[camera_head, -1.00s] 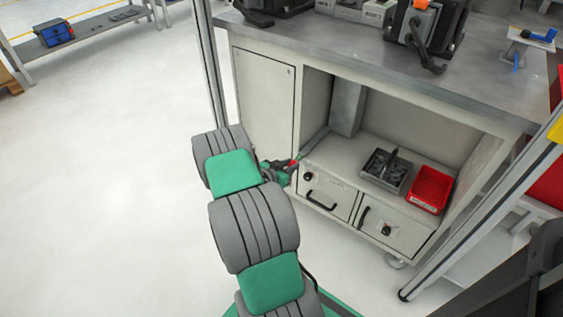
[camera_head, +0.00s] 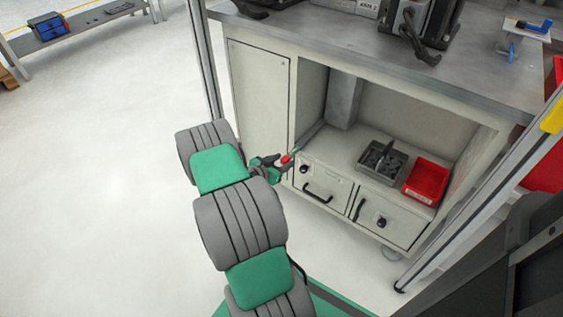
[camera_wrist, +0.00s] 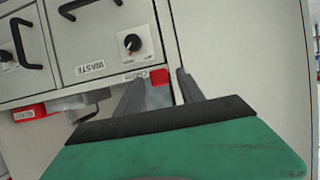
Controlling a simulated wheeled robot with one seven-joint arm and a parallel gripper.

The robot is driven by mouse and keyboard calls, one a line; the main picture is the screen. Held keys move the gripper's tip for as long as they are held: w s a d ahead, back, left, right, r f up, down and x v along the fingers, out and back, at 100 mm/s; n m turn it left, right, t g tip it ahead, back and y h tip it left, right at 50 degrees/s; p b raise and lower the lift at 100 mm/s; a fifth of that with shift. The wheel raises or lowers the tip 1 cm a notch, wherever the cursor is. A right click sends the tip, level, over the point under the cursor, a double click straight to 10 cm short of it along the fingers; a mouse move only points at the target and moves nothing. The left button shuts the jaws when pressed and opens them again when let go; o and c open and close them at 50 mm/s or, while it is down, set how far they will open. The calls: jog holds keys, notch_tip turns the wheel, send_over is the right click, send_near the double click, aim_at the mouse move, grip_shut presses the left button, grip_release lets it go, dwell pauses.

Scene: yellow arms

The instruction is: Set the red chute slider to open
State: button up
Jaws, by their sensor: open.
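The red chute slider (camera_wrist: 159,77) shows as a small red block beside an upside-down "CHUTE" label (camera_wrist: 134,76) in the wrist view. In the head view a small red part (camera_head: 286,159) shows at the cabinet's left front corner, by the lower end of the grey chute (camera_head: 313,137). My gripper (camera_wrist: 161,80) is open, its two dark fingers on either side of the red block in the picture. I cannot tell whether they touch it. In the head view my gripper (camera_head: 270,166) is small and partly hidden by my arm.
The cabinet (camera_head: 262,100) has drawers with black handles and knobs below the open shelf. One drawer has a "WASTE" label (camera_wrist: 90,68). A grey tray (camera_head: 381,176) and a red bin (camera_head: 426,180) stand on the shelf. A metal post (camera_head: 205,70) rises left of the cabinet.

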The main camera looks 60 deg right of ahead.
jog(key=p+v, duration=0.2)
jog(key=v, duration=0.5)
jog(key=shift+a, duration=0.4)
jog(key=shift+r, duration=0.15)
